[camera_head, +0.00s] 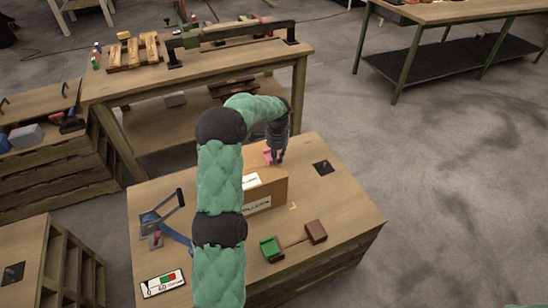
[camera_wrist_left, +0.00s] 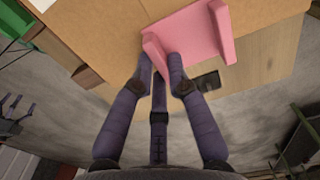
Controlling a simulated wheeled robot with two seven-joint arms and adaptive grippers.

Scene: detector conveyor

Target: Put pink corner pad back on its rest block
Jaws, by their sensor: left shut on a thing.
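The pink corner pad (camera_head: 268,156) is at the far top edge of the cardboard box (camera_head: 266,190). It shows large in the left wrist view (camera_wrist_left: 200,32), an angled piece with a raised flange. My left gripper (camera_head: 277,157) points down at it. In the left wrist view its fingertips (camera_wrist_left: 160,62) are on either side of the flange, shut on it. The pad seems to touch the box or sit just above it; I cannot tell which. A bare brown block (camera_head: 316,232) stands on the table right of the box's near side. My right gripper is not in view.
A green pad (camera_head: 270,247) sits on another block beside the brown one. A blue-handled tool (camera_head: 160,225) and a label card (camera_head: 163,284) lie at the table's left. A black plate (camera_head: 322,167) is at the far right. The right part of the table (camera_head: 345,200) is clear.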

